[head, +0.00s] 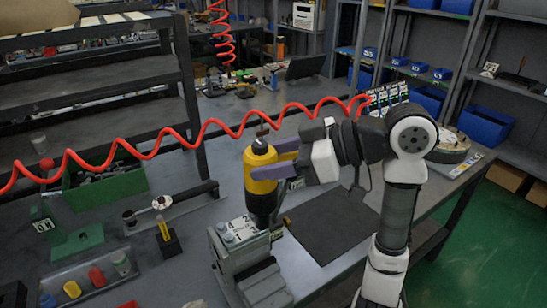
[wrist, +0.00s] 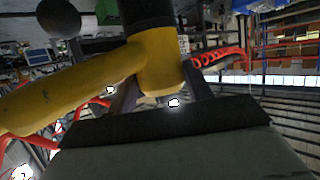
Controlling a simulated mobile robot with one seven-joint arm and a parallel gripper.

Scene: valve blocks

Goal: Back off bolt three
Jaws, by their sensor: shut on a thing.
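My gripper (head: 276,160) is shut on a yellow and black power tool (head: 260,172), which hangs upright with its black lower end down. In the wrist view the tool's yellow body (wrist: 155,65) sits between the fingers, with a yellow arm of it reaching left. The tool stands over the right side of the valve block (head: 240,232), whose pale top bears numbers; 4 and 1 can be read. The block sits on a grey vise (head: 255,275). Bolt three is not visible; the tool covers that side. Whether the tool's tip touches a bolt cannot be told.
A red coiled hose (head: 205,130) crosses behind the tool. A dark mat (head: 335,225) lies right of the vise. A green bin (head: 105,185), a black holder (head: 168,243) and a tray with coloured caps (head: 90,275) stand left. Shelves with blue bins (head: 486,125) are behind.

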